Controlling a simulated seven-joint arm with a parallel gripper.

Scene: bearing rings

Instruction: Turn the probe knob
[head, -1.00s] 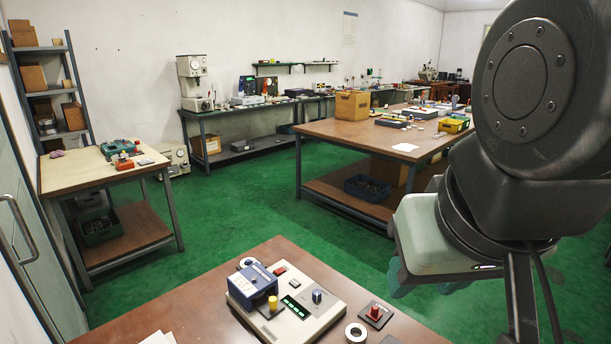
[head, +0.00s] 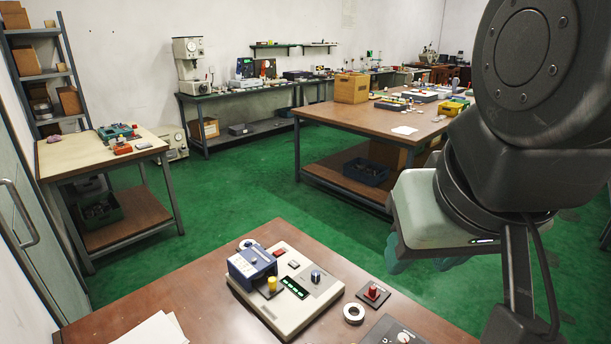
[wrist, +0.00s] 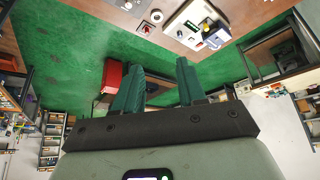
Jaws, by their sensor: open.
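A cream instrument box (head: 318,298) sits on the near brown table. It carries a blue unit (head: 250,265) with a yellow knob (head: 272,284), a small red button (head: 280,253), a green display (head: 294,287) and a dark blue knob (head: 316,276). I cannot tell which knob is the probe knob. My gripper shows in the wrist view (wrist: 159,68) with two teal fingers apart and nothing between them. It is well away from the box, which also shows in the wrist view (wrist: 184,30). In the head view the gripper is right of the table, over the floor.
A red knob on a dark plate (head: 373,293), a white ring (head: 354,313) and a dark panel (head: 392,333) lie right of the box. White paper (head: 156,330) lies at front left. Other benches stand beyond the green floor (head: 240,195).

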